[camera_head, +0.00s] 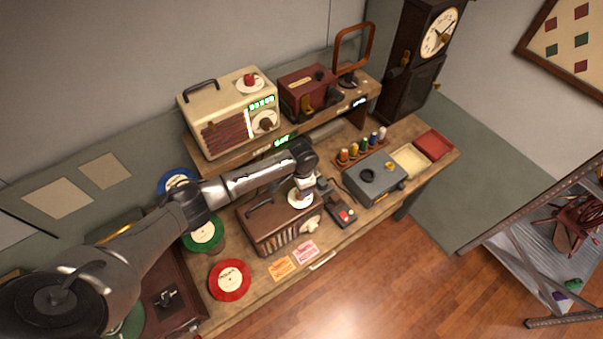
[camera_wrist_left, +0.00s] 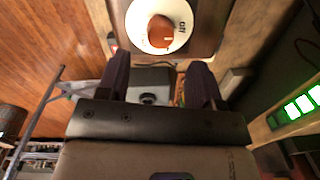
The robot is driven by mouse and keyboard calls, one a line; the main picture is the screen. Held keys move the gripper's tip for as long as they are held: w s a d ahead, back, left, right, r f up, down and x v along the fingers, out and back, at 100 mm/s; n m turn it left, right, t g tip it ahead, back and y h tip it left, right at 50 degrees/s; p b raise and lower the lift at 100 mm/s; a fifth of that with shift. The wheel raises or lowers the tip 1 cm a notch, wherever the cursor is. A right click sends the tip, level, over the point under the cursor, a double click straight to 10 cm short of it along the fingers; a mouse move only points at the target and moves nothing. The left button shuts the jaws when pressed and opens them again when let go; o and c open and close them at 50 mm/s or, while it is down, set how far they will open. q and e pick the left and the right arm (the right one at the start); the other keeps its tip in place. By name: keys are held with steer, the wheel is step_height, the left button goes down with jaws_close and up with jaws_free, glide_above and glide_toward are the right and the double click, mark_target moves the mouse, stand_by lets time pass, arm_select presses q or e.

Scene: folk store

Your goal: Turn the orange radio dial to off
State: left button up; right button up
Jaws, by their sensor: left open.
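The brown radio (camera_head: 262,236) with a striped front sits on the bench in the head view. A white dial plate (camera_head: 297,203) lies on its top at the right; the gripper hides its knob there. In the left wrist view the orange dial (camera_wrist_left: 160,32) sits on its white plate (camera_wrist_left: 133,24), with the word OFF at the plate's right. My left gripper (camera_head: 310,187) is over the plate. In the wrist view its fingers (camera_wrist_left: 160,64) are open, with the dial beyond the tips and nothing seen between them. My right gripper is not in view.
A cream radio (camera_head: 215,110) with a red knob (camera_head: 249,80) and a dark red box (camera_head: 310,91) stand on the raised shelf behind. A grey device (camera_head: 375,180) and a small black device (camera_head: 342,215) are to the right. Records and cards lie on the bench.

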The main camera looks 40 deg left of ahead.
arm_select(q)
step_height(320, 180, up, 8)
steer(key=b, duration=0.1)
steer(key=shift+d, duration=0.15)
stand_by(0.6)
